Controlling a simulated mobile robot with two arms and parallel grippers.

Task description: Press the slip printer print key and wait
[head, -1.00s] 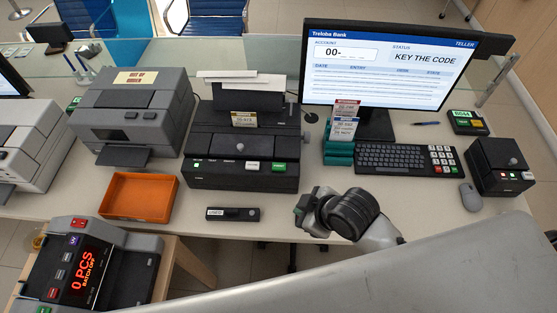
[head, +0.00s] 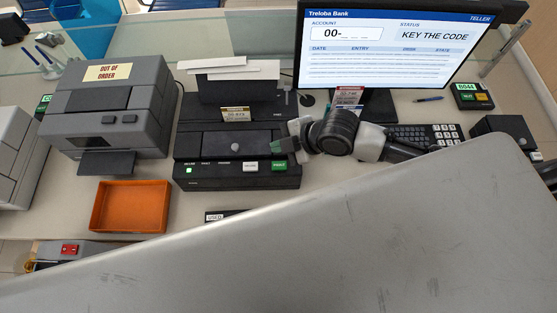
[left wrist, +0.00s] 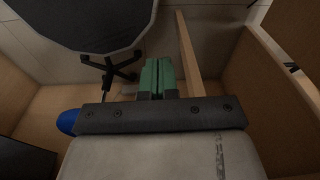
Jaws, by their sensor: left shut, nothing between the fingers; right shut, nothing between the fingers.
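The black slip printer (head: 222,140) stands mid-counter with white paper (head: 235,70) at its back. Its front strip has a lit green light, a white key (head: 250,166) and a green key (head: 280,165) at the right end. My right gripper (head: 279,147) is shut and empty, its green-tipped fingers over the printer's right front, just behind the green key in the picture. I cannot tell whether they touch the printer. My left gripper (left wrist: 158,77) shows only in the left wrist view, shut and empty, pointing at the floor area below.
A grey machine marked out of order (head: 110,105) and an orange tray (head: 130,206) are to the left. The monitor (head: 395,45) stands behind my right arm. The keyboard (head: 410,137) is partly hidden by it. A large grey surface covers the lower right. The left wrist view shows a dark chair (left wrist: 85,20) and wooden panels.

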